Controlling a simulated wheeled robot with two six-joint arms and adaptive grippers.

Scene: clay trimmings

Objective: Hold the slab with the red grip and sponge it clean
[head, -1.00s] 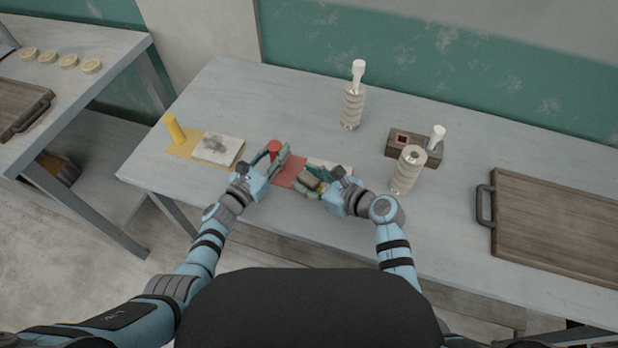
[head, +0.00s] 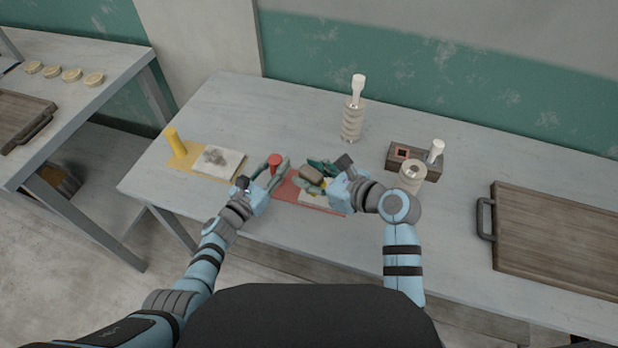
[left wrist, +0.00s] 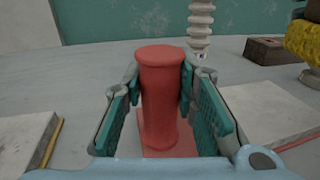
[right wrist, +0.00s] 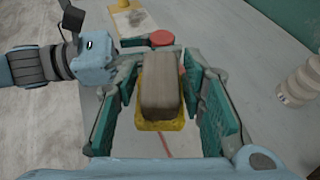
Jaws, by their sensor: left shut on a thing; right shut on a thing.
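The red grip (left wrist: 160,95) is an upright red post on a red base (head: 284,189). My left gripper (head: 272,168) is shut on it; the left wrist view shows both fingers around the post. A pale slab (left wrist: 265,112) lies at the right of the red base. It also shows in the head view (head: 312,199), partly hidden by my right arm. My right gripper (head: 318,170) is shut on the sponge (right wrist: 160,85), a brown-grey block with a yellow underside, and holds it over or near the slab; contact cannot be told.
A yellow post (head: 175,140) on a yellow base stands at the left beside a pale slab with a grey smear (head: 222,160). A brown block (head: 428,165) and wooden board (head: 560,235) lie further right.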

